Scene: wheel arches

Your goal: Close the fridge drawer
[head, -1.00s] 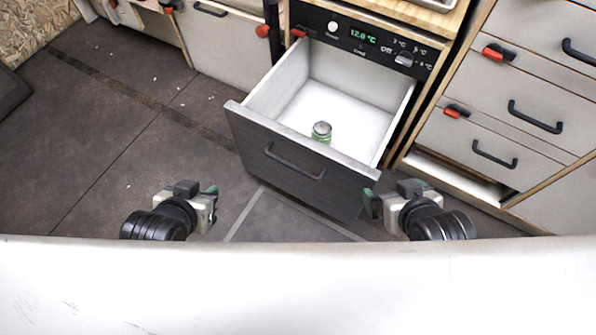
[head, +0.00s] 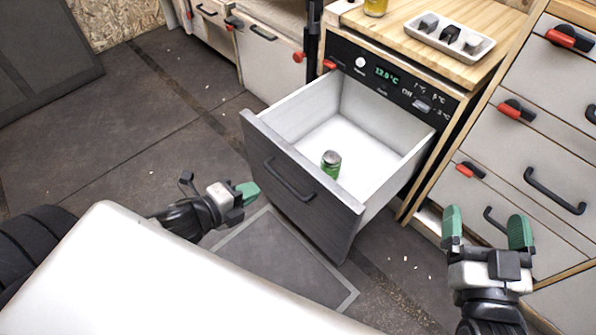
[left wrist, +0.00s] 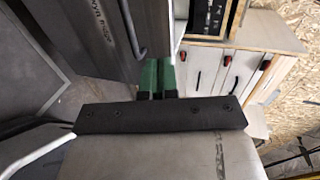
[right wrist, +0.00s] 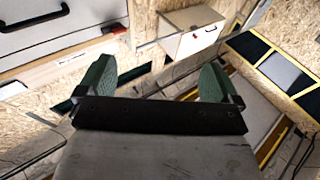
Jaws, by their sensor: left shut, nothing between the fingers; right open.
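The fridge drawer (head: 300,196) stands pulled out below the black control panel, with a dark front, a white inside and a dark bar handle (head: 289,180). A green can (head: 331,165) stands upright inside it. My left gripper (head: 248,193) is shut and empty, in front of the drawer's dark front near its lower left; I cannot tell whether it touches. The left wrist view shows its green fingers (left wrist: 157,76) together beside a dark panel. My right gripper (head: 487,228) is open and empty, to the right of the drawer, before the cabinet drawers; its spread fingers show in the right wrist view (right wrist: 158,80).
The fridge's control panel (head: 390,78) is above the drawer. Cabinet drawers with black handles (head: 554,192) stand at the right. Dark floor (head: 140,130) is clear at the left.

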